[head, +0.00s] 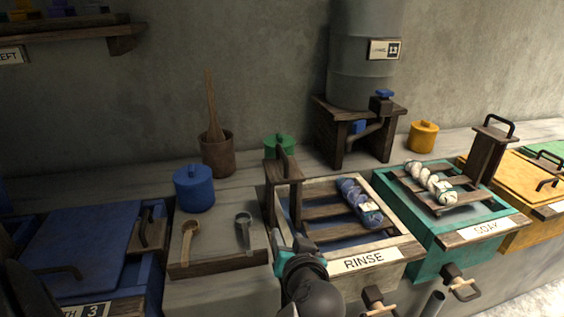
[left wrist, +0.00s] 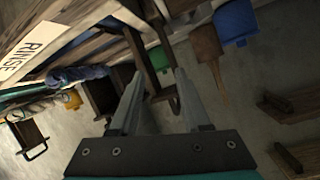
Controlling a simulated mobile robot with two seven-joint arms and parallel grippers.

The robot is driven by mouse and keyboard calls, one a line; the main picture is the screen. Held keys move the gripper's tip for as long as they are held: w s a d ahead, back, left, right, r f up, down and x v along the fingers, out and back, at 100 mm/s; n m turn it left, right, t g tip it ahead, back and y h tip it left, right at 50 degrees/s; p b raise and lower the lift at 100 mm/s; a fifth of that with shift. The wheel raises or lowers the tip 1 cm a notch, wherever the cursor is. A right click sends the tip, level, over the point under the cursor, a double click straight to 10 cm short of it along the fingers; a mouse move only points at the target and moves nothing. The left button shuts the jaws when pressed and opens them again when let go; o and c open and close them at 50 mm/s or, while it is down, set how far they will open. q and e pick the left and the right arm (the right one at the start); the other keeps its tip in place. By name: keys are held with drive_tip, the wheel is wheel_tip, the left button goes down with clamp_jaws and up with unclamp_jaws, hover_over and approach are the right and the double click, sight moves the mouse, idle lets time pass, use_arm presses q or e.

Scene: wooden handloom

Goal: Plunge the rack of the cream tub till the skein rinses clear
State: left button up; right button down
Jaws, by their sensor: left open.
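The cream tub (head: 398,252) bears the word RINSE and stands at the middle of the head view. Its slatted wooden rack (head: 328,211) carries a blue skein (head: 360,203), with paler patches and a light tag. The rack's upright with a dark handle (head: 283,160) rises at its left end. My left gripper (head: 284,240) is open at the tub's near left corner, below the handle. In the left wrist view its fingers (left wrist: 158,78) are apart with the dark handle (left wrist: 165,98) in line between them; contact cannot be told. My right gripper is not in view.
A barrel on a stand (head: 365,55) and a green pot (head: 279,143) stand behind. A blue tub lid (head: 80,245) is far left.

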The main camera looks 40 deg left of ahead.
sight(282, 150)
use_arm(q)
drive_tip(key=w+r+n+t+y, duration=0.2)
drive_tip(key=w+r+y, duration=0.25)
drive_tip(key=r, duration=0.55)
drive_tip(key=shift+h, duration=0.25)
drive_tip(key=b+x, duration=0.2)
drive_tip(key=x, duration=1.2)
drive_tip(key=shift+f, duration=0.2)
drive_tip(key=shift+w+a, duration=0.45)
drive_tip(key=shift+a, duration=0.15)
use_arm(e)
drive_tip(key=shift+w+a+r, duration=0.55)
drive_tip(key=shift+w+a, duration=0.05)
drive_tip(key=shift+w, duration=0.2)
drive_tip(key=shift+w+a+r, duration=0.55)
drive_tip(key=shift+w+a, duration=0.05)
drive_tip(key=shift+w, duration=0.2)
use_arm(q)
clamp_jaws()
